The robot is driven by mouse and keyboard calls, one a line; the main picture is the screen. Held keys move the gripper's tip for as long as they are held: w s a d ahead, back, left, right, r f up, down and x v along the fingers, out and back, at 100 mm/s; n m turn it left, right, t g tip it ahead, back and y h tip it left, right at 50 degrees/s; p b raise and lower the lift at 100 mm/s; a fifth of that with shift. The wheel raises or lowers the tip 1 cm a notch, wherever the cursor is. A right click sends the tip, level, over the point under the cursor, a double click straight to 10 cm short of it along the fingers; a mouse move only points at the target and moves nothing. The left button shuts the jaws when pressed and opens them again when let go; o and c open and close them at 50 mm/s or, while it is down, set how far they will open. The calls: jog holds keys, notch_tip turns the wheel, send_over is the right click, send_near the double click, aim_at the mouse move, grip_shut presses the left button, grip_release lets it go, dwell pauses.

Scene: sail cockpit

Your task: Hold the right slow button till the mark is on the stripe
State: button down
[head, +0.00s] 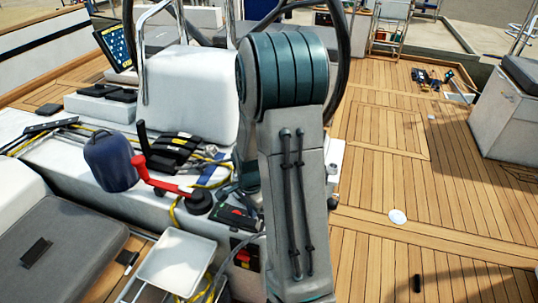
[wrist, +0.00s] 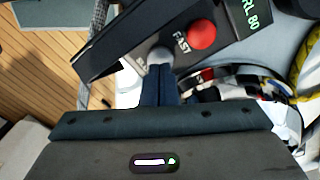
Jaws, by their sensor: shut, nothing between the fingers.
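In the wrist view a dark control box (wrist: 112,62) fills the upper middle. It carries a large red button (wrist: 202,33) beside the word FAST and a pale grey button (wrist: 160,54) beside a partly hidden word starting with S. My gripper (wrist: 160,72) is shut and empty, its fingertips right at the grey button's lower edge. I cannot tell whether they press it. Green characters (wrist: 252,15) show at the top, cut off by the frame. In the head view my arm hides the gripper. I cannot make out the mark or the stripe.
In the head view a winch (head: 198,201) with a red handle (head: 165,185), a navy bag (head: 111,162) and black cases (head: 172,150) crowd the bench left of my arm. A white tray (head: 176,258) stands in front. The wooden deck (head: 385,185) at right is mostly clear.

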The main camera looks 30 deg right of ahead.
jog(key=shift+f, duration=0.25)
jog(key=shift+f+b, duration=0.8)
jog(key=shift+b, duration=0.1)
jog(key=shift+r, duration=0.1)
notch_tip(320, 180, up, 9)
jog(key=p, duration=0.6)
dwell(0.3)
